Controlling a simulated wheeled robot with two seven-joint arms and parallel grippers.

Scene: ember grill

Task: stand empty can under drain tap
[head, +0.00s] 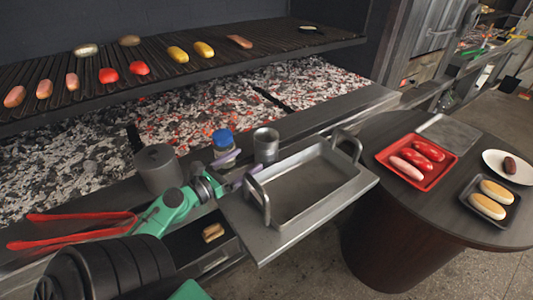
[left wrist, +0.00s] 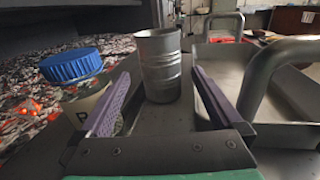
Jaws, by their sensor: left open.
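The empty can (head: 266,146) is a plain grey metal cylinder. It stands upright on the ledge in front of the coals, close beside the metal pan. My left gripper (head: 248,162) is open, with its two purple fingers pointing toward the can. In the left wrist view the can (left wrist: 160,62) shows between and just beyond the fingertips, and I see no finger pressed on it. I cannot make out a drain tap in either view. My right gripper is not in view.
A blue-capped jar (head: 222,140) stands left of the can, near one finger. A larger grey canister (head: 158,168) and red tongs (head: 75,230) are further left. The handled metal pan (head: 310,190) lies right. A round table (head: 385,215) holds food trays.

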